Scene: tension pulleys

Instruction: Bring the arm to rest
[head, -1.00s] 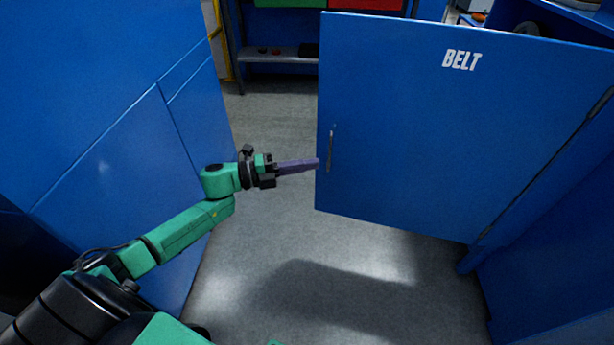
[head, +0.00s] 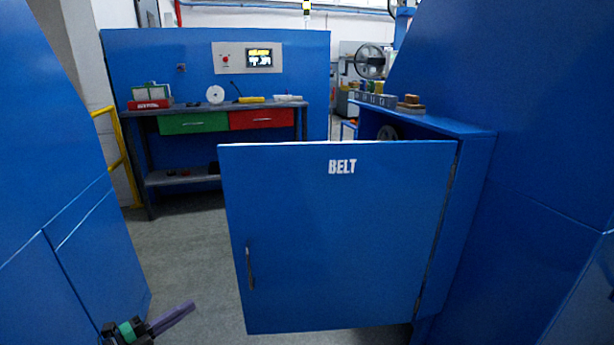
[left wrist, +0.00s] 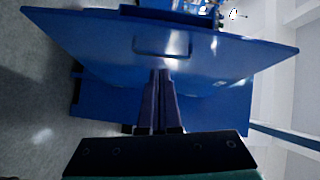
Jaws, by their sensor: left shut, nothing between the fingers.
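My left gripper (head: 172,318) shows at the bottom left of the head view, with its purple fingers together and nothing between them. It is left of the open blue door marked BELT (head: 340,235), apart from the door handle (head: 250,268). In the left wrist view the shut fingers (left wrist: 160,78) point toward the blue door (left wrist: 95,42) and its handle (left wrist: 162,50). I cannot tell the exact gap between the fingertips and the door there. Most of my left arm is out of the head view. My right gripper is in neither view.
The door hangs from a blue cabinet (head: 475,190) on the right. A tall blue panel (head: 50,160) stands close on the left. A workbench with a green drawer (head: 193,123) and a red drawer (head: 262,118) is at the back. Grey floor (head: 190,240) is clear between them.

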